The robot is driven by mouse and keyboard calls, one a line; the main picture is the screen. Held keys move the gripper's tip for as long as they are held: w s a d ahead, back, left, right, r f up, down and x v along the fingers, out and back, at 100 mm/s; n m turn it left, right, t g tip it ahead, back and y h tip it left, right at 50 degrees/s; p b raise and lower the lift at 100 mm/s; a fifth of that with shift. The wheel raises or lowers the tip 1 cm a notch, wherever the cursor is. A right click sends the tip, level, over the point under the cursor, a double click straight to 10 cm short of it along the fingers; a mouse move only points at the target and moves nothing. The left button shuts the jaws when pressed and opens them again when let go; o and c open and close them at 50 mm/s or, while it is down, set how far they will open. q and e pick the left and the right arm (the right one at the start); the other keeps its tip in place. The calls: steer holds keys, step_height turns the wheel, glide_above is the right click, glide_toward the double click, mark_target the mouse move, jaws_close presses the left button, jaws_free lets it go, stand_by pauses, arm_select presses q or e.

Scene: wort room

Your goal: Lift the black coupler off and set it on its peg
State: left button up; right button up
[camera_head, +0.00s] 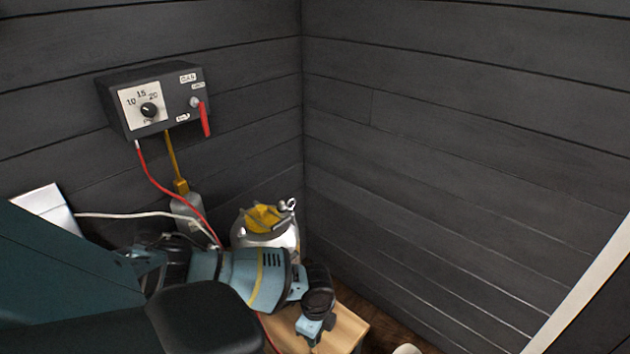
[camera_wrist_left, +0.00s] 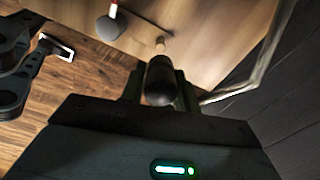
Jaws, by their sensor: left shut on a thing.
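The black coupler (camera_wrist_left: 160,76) is held between the fingers of my left gripper (camera_wrist_left: 158,90) in the left wrist view. My left gripper also shows at the bottom of the head view (camera_head: 316,328), where the coupler cannot be made out clearly. A short wooden peg (camera_wrist_left: 160,44) stands on a light wooden surface (camera_wrist_left: 205,35), just beyond the coupler's end in the left wrist view. I cannot tell whether coupler and peg touch. A silver keg (camera_head: 283,236) with a yellow top (camera_head: 262,217) stands behind my left arm. My right gripper is not seen.
A dark gas box (camera_head: 160,98) with a dial and red lever hangs on the left wall. A red hose (camera_head: 150,175) and a white hose (camera_head: 130,215) run down behind my arm. A grey piece with red (camera_wrist_left: 110,25) is near the peg. Dark plank walls (camera_head: 430,140) close the corner.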

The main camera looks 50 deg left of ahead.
mark_target(315, 351)
arm_select(q)
steer(key=shift+f, duration=0.15)
steer(key=shift+f, duration=0.1)
steer(key=shift+s+f+b, duration=0.1)
steer(key=shift+f+b, duration=0.85)
steer(key=shift+f, duration=0.05)
steer(key=shift+f+b, duration=1.3)
steer(key=shift+f, duration=0.35)
steer(key=shift+f, duration=0.75)
